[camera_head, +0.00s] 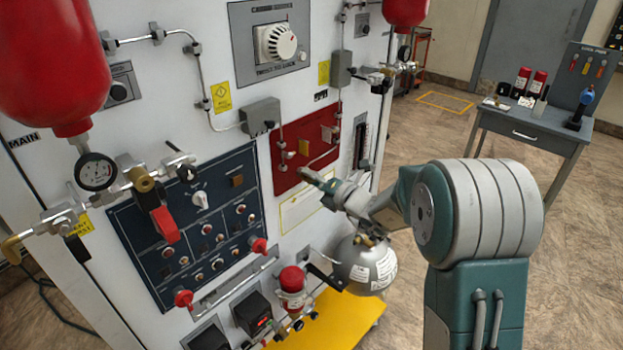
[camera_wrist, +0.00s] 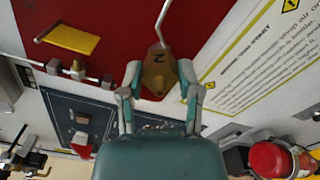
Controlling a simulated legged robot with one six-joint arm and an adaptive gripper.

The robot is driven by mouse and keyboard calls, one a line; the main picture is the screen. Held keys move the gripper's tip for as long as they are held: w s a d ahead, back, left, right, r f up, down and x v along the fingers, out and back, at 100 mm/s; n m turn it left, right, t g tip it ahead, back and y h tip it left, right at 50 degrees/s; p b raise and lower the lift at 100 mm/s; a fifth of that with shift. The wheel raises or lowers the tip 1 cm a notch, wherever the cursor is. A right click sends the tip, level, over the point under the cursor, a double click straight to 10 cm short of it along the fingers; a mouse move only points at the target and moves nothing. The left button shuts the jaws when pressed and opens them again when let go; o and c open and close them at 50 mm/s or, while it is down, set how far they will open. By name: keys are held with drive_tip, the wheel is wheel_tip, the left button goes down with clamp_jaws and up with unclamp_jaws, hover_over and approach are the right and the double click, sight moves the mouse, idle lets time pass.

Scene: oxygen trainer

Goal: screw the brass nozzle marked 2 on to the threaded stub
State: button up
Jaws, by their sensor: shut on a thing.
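The brass nozzle marked 2 (camera_wrist: 158,75) sits between the two fingers of my gripper (camera_wrist: 158,82), with its 2 facing the wrist camera. My gripper is shut on it. In the head view my gripper (camera_head: 318,181) is in front of the lower edge of the red panel (camera_head: 290,176), with a brownish tip at its end. A thin grey tube (camera_wrist: 162,22) runs on the red panel and meets the nozzle's far end in the wrist view; I cannot tell whether they touch. I cannot make out the threaded stub for certain.
A yellow handle (camera_wrist: 72,39) stands out from the panel in the wrist view. A dark blue switch panel (camera_head: 185,235) is to the left. A grey cylinder (camera_head: 367,265) stands below my gripper. A grey table (camera_head: 540,132) is at the far right, with open floor between.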

drive_tip(key=shift+d+f+m, duration=0.1)
drive_tip(key=shift+d+m, duration=0.05)
drive_tip(key=shift+m, duration=0.45)
drive_tip(key=m, duration=0.3)
drive_tip(key=shift+w, duration=0.1)
drive_tip(key=shift+f, duration=0.1)
drive_tip(key=shift+m, duration=0.3)
drive_tip(key=shift+f+m, duration=0.1)
drive_tip(key=shift+m, duration=1.6)
